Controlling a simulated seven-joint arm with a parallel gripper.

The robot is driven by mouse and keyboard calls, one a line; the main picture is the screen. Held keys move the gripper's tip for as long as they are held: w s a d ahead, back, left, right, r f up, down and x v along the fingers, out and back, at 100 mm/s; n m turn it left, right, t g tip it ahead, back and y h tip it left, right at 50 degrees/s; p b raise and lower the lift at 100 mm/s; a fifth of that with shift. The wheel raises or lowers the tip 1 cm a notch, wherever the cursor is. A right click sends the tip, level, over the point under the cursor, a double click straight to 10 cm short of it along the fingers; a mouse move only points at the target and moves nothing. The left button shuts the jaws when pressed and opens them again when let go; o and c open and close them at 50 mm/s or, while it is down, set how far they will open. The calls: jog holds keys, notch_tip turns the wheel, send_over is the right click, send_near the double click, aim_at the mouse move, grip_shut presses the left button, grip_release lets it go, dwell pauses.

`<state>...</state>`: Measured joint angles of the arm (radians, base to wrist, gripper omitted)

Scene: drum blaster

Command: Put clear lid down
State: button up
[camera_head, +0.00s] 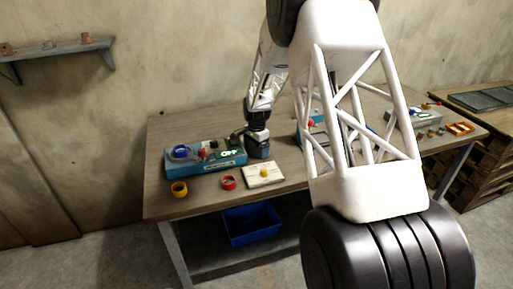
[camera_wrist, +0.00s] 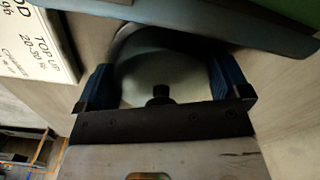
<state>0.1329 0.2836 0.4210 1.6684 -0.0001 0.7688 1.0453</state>
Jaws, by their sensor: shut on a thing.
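My gripper (camera_head: 258,147) is low over the workbench, just right of a blue box. In the wrist view its two blue fingers (camera_wrist: 162,78) are shut on the sides of a pale, round, see-through disc, which looks like the clear lid (camera_wrist: 150,72). A dark knob (camera_wrist: 160,94) shows at the disc's near edge. A dark curved shape covers its far side. In the head view the lid is too small and hidden to make out. I cannot tell whether it touches anything below.
My arm hides the bench's middle right.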

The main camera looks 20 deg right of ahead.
jog(key=shift+f, duration=0.1)
jog(key=o, duration=0.6)
notch_tip(320, 180, up, 12)
jog(key=shift+r, duration=0.1)
dwell(0.6)
dwell(0.5)
